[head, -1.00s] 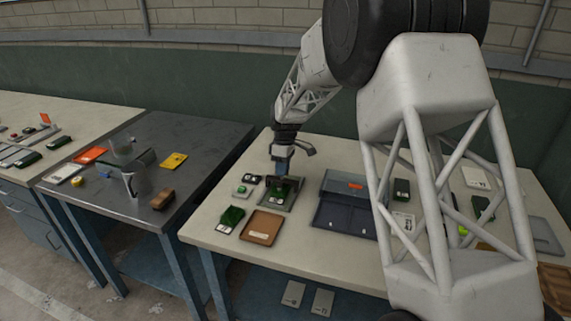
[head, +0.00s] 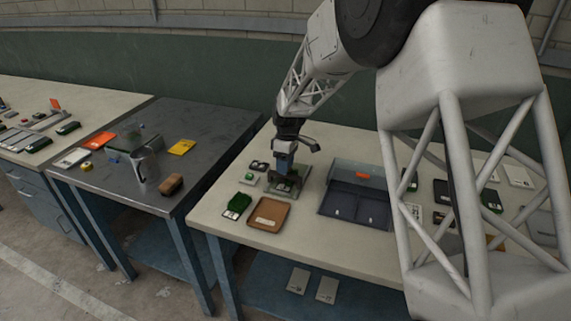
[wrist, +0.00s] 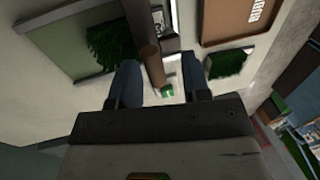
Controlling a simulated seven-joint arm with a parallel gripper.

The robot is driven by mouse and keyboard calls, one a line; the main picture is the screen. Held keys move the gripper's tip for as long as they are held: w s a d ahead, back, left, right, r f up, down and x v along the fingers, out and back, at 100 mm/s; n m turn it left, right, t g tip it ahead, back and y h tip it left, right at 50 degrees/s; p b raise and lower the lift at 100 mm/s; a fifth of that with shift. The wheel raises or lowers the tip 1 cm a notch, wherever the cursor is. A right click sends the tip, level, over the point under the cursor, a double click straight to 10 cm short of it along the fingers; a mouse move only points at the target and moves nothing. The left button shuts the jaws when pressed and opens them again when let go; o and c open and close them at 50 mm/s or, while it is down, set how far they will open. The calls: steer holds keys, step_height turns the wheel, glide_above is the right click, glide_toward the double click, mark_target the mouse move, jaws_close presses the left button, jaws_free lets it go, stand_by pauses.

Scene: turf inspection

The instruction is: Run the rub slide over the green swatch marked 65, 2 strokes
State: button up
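A green swatch (wrist: 112,44) lies on a grey plate (wrist: 70,50) in the wrist view; in the head view it is mostly behind my gripper. No number on it can be read. A brown bar (wrist: 143,38), apparently the rub slide's handle, crosses beside the swatch and reaches in between my fingers. My gripper (wrist: 160,88) is open, with the bar nearer its left finger and a gap to the right finger. In the head view my gripper (head: 282,176) is low over the plate. Another green swatch (head: 237,205) lies left of the plate, its label too small to read.
A brown tray (head: 286,210) lies in front of the plate. A small white box with a green button (head: 247,179) stands to the left. A dark blue open case (head: 352,208) is to the right. A grey metal table (head: 205,135) stands further left.

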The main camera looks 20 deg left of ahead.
steer(key=shift+w+r, duration=0.1)
step_height(320, 180, up, 8)
steer(key=w, duration=0.1)
steer(key=shift+w+f, duration=0.2)
steer(key=shift+f, duration=0.05)
stand_by(0.5)
steer(key=shift+d, duration=0.1)
stand_by(0.3)
steer(key=s+d+r+m+t, duration=0.1)
steer(key=s+d+r+m, duration=0.3)
steer(key=d, duration=0.6)
steer(key=s+d+r+m+t, duration=0.1)
steer(key=s+d+r+m, duration=0.1)
steer(key=s+d+r, duration=0.6)
steer(key=s+d+r+m, duration=0.2)
steer(key=s+d+m, duration=0.15)
steer(key=d, duration=0.85)
steer(key=s+d+f+m+t, duration=0.1)
steer(key=s+d+m, duration=0.2)
steer(key=s+d, duration=0.2)
steer(key=s+d+f+m+t, duration=0.1)
steer(key=s+d, duration=0.5)
steer(key=s, duration=0.6)
steer(key=s+d+f+m, duration=0.1)
steer(key=s+d+m, duration=0.3)
steer(key=s, duration=0.5)
steer(key=shift+d+m+t, duration=0.35)
steer(key=shift+d+t, duration=0.05)
steer(key=shift+d, duration=0.35)
